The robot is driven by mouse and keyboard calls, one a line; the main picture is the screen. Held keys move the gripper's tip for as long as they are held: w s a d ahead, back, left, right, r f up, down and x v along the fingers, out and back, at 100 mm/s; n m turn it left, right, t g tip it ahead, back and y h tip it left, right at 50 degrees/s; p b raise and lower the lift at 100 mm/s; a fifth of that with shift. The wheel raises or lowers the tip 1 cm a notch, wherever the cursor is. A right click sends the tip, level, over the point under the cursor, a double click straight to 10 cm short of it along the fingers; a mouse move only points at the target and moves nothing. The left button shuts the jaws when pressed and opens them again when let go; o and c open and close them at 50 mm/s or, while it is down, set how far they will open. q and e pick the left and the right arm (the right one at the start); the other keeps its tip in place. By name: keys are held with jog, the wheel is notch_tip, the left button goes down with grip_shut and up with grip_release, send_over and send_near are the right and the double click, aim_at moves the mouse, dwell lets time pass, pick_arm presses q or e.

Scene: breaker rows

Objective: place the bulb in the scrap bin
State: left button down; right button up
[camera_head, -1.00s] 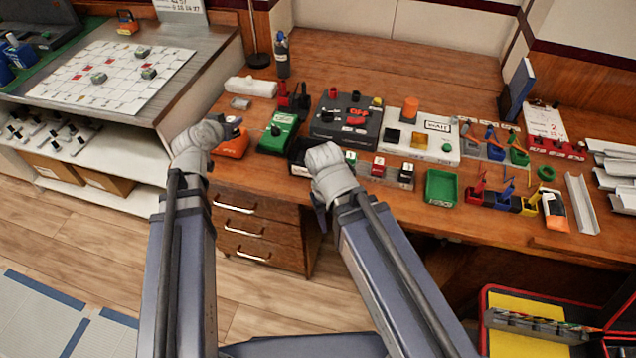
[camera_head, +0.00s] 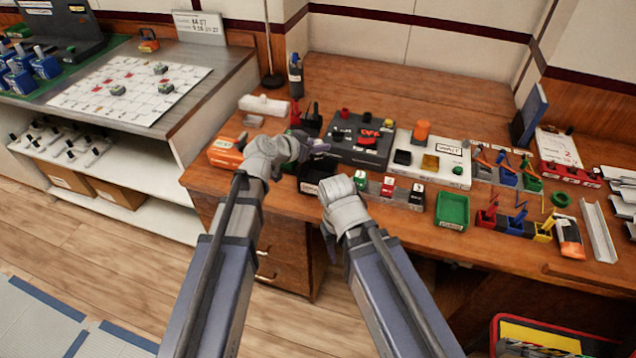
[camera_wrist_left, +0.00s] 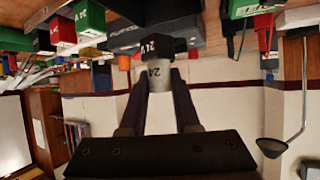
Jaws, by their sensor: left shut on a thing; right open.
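My left gripper (camera_head: 318,146) is over the desk, in front of the dark panel with the red switch. In the left wrist view its fingers (camera_wrist_left: 158,88) are shut on a pale grey cylinder marked 24, which I take to be the bulb (camera_wrist_left: 160,78). A black block marked 24V (camera_wrist_left: 157,45) adjoins its far end; I cannot tell whether it is part of the bulb. My right gripper (camera_head: 328,236) is open at the desk's front edge. A black open box (camera_head: 318,186) lies between the grippers. No bin is clearly labelled scrap; a green tray (camera_head: 453,211) stands to the right.
The dark panel (camera_head: 360,140) and a white panel with an orange knob (camera_head: 432,160) stand behind. Small green, red and black blocks (camera_head: 388,187) line the front. An orange device (camera_head: 226,152) is at left.

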pick_arm(q)
jog(key=shift+f+b, duration=3.1)
jog(key=shift+f, duration=0.05)
jog(key=shift+f, duration=0.1)
notch_tip(320, 180, down, 4)
jog(key=b, duration=0.3)
jog(key=shift+r+b, duration=0.25)
jog(key=shift+b, duration=0.1)
jog(key=shift+f, duration=0.2)
jog(key=c, duration=0.9)
grip_release()
jog(key=shift+r, duration=0.15)
